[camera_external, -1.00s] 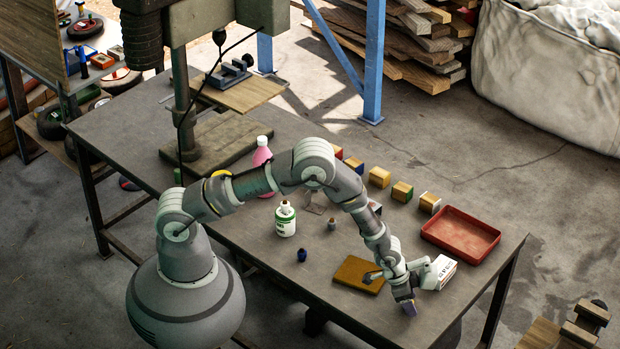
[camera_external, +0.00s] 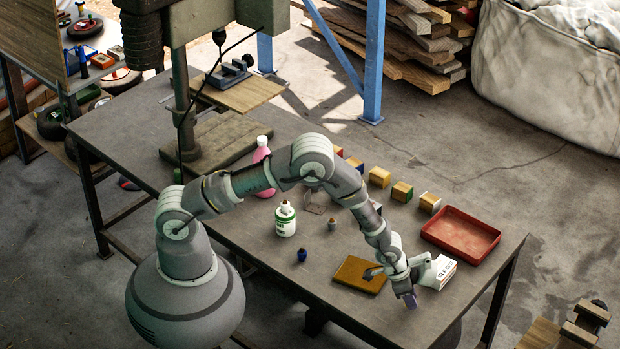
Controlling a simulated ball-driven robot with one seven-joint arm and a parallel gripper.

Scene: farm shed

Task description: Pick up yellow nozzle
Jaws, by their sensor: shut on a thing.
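My gripper (camera_external: 409,301) is low over the near right part of the workbench, in front of the white box (camera_external: 441,271) and to the right of the brown board (camera_external: 352,276). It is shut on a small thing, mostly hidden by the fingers. A small purplish patch shows at the fingertips. I cannot make out a yellow nozzle in this view, so I cannot tell if it is the thing held.
A red tray (camera_external: 425,232) lies at the right edge. Several blocks (camera_external: 402,191) stand in a row behind my arm. The front middle is clear.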

